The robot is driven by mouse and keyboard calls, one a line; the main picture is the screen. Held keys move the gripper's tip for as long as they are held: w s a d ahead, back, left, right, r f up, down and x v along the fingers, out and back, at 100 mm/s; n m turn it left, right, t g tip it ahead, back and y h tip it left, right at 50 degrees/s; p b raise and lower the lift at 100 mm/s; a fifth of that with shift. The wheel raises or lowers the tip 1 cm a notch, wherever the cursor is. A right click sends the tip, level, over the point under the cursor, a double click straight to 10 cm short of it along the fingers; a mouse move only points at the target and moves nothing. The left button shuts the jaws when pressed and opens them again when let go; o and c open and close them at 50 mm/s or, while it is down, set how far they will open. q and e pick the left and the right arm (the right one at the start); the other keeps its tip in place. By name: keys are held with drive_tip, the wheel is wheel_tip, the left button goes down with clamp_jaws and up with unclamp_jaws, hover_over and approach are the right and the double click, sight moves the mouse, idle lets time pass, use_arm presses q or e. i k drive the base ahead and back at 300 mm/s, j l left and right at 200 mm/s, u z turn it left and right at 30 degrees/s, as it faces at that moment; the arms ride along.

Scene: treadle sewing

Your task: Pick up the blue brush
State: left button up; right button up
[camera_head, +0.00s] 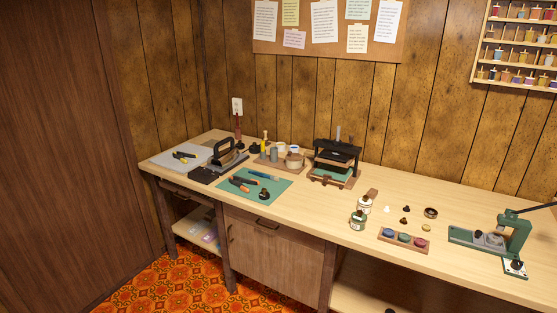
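A thin blue tool (263,175) lies flat on the back part of the green mat (278,187), on the wooden workbench. It looks like the blue brush, but it is too small to make out bristles. Tools with orange handles (241,185) lie on the mat just left of it. A small dark object (264,194) sits on the mat in front of it. Neither of my grippers is in view.
A black press (337,160) stands right of the mat, and a wooden tray with pots (292,160) behind it. An iron-like tool (227,152) stands to the left. Jars (358,218), a pad tray (403,239) and a green press (500,239) are further right. The bench's front edge beside the mat is clear.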

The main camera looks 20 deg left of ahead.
sight(277, 179)
drive_tip(key=i+l+u, duration=0.7)
drive_tip(key=i, duration=0.15)
drive_tip(key=i+l+u, duration=0.3)
